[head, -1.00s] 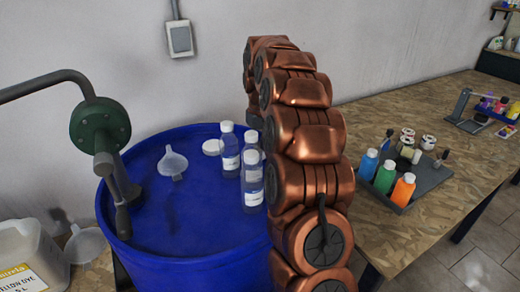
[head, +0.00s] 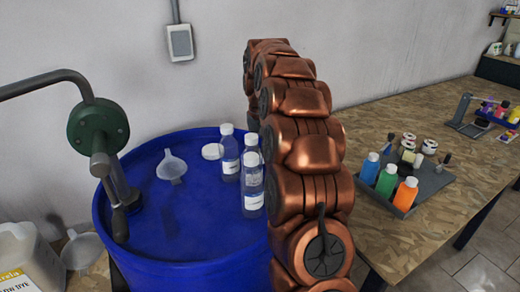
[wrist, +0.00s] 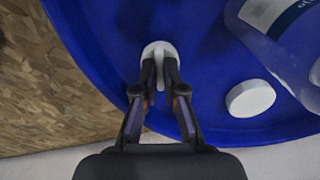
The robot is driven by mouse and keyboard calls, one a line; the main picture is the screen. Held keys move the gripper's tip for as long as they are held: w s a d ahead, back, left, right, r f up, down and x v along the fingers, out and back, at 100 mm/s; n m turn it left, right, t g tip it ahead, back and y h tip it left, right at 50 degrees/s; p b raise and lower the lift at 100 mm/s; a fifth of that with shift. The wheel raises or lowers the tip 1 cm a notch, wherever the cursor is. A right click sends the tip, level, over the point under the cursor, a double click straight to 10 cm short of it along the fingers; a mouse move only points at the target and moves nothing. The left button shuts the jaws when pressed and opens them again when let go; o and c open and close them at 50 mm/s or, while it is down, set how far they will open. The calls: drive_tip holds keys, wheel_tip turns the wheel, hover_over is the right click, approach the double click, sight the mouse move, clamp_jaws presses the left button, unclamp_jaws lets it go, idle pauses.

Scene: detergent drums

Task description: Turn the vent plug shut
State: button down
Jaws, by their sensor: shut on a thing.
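The vent plug (wrist: 158,49) is a pale grey-white round piece with a raised grip on the blue drum's lid, close to its rim, in the wrist view. My gripper (wrist: 161,76) is shut on the plug's raised grip, one finger on each side. The fingers hide part of the plug. The blue drum (head: 190,225) stands upright in the head view, and its lid also fills much of the wrist view (wrist: 105,40). In the head view my copper arm hides the plug and the gripper.
Clear bottles (head: 253,185), a white cap (head: 212,151) and a funnel (head: 171,166) stand on the lid. A green hand pump (head: 98,127) rises at its left. A bench (head: 430,240) at right bears a tray (head: 418,190) with coloured bottles. A jug (head: 20,255) is at lower left.

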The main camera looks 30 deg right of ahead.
drive_tip(key=shift+w+r, duration=0.1)
drive_tip(key=shift+r, duration=0.05)
drive_tip(key=c, duration=1.3)
unclamp_jaws()
drive_tip(key=shift+o, duration=0.2)
drive_tip(key=shift+r, duration=3.65)
